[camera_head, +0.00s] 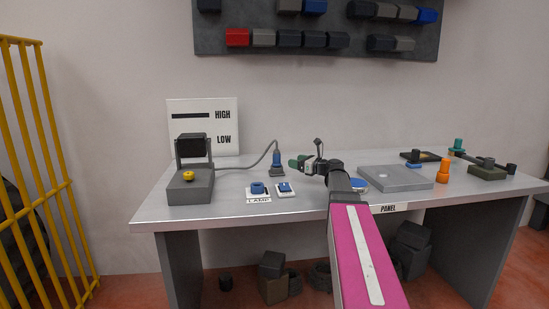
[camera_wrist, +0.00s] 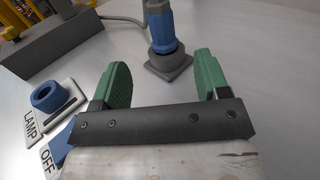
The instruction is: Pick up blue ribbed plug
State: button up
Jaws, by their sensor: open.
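The blue ribbed plug (camera_head: 277,161) stands upright on a small dark square base on the workbench, with a grey cable running from its top. In the wrist view the plug (camera_wrist: 162,28) is ahead of my gripper, nearer the right finger in the picture. My gripper (camera_head: 299,162) has green finger pads and reaches in just right of the plug in the head view. In the wrist view my gripper (camera_wrist: 162,76) is open and empty, its fingers apart and short of the plug. The plug's top is cut off in the wrist view.
A grey lamp unit (camera_head: 190,185) stands at the left, the cable leading to it. A blue ring (camera_head: 258,188) on a LAMP plate and a blue switch (camera_head: 285,188) lie in front of the plug. A grey panel box (camera_head: 396,178) and an orange piece (camera_head: 443,171) stand to the right.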

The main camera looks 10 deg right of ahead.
aim_at(277, 157)
jog(key=shift+w+a, duration=0.15)
jog(key=shift+w, duration=0.45)
jog(key=x, duration=0.4)
jog(key=shift+w+a, duration=0.2)
jog(key=shift+f+x, duration=0.1)
jog(key=shift+x, duration=1.3)
jog(key=shift+f+x, duration=0.15)
jog(key=shift+x, duration=1.3)
jog(key=shift+s+a, duration=0.15)
jog(key=shift+s, duration=0.1)
jog(key=c, duration=1)
